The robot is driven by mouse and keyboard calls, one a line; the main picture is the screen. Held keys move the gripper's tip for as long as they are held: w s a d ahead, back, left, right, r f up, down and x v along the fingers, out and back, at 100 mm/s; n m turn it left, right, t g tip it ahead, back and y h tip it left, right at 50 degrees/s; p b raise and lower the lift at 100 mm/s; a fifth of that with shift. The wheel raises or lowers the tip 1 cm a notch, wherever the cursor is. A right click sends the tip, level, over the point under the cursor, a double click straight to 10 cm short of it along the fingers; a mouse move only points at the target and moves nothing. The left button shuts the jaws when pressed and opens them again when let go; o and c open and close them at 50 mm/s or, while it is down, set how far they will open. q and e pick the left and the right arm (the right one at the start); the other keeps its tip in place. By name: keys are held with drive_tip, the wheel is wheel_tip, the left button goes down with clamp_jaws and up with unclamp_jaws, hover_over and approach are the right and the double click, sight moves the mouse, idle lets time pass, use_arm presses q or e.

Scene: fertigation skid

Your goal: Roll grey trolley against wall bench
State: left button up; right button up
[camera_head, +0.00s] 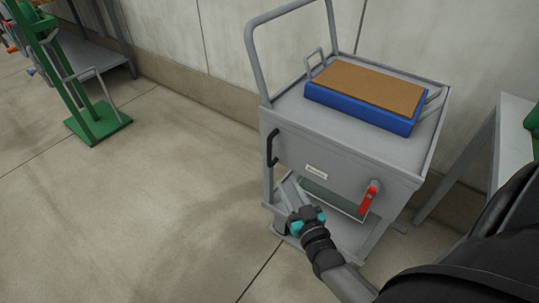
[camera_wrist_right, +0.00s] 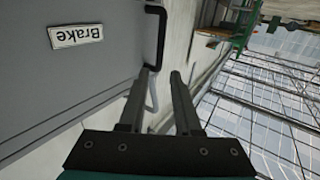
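The grey trolley (camera_head: 290,125) stands close to the wall, with a tall push bar and a black handle (camera_head: 271,148) on its front panel. The panel carries a small white label (camera_head: 316,172), which reads "Brake" in the right wrist view (camera_wrist_right: 76,36), and a red lever (camera_head: 370,197). My right gripper (camera_head: 290,184) is in front of the panel, below the black handle. In the right wrist view its two fingers (camera_wrist_right: 161,74) are apart with nothing between them; the black handle (camera_wrist_right: 161,35) lies just beyond the left finger's tip. My left gripper is not in view.
A blue tray with a brown top (camera_head: 365,90) rests on the trolley. A pale-topped bench (camera_head: 512,128) stands at the right, a grey bench (camera_head: 90,55) at the far left. A green stand (camera_head: 100,122) is on the left floor. Floor left of the trolley is clear.

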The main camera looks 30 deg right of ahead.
sight(270, 153)
drive_tip(key=w+b, duration=0.1)
drive_tip(key=w, duration=0.3)
drive_tip(key=w+d+b, duration=0.1)
drive_tip(key=w+b, duration=0.1)
drive_tip(key=w, duration=0.2)
drive_tip(key=w+d+b, duration=0.1)
drive_tip(key=w, duration=0.3)
drive_tip(key=shift+w+d+f+b, duration=0.1)
drive_tip(key=shift+w+d+b, duration=0.1)
drive_tip(key=shift+b, duration=0.1)
use_arm(q)
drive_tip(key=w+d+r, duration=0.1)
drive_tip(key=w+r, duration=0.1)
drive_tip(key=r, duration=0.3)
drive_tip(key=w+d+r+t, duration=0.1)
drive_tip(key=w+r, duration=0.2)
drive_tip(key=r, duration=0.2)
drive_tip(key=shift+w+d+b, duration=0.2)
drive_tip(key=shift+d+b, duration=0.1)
drive_tip(key=shift+b, duration=0.05)
use_arm(e)
drive_tip(key=shift+w+d, duration=0.2)
drive_tip(key=shift+w, duration=0.75)
drive_tip(key=shift+c, duration=0.2)
clamp_jaws()
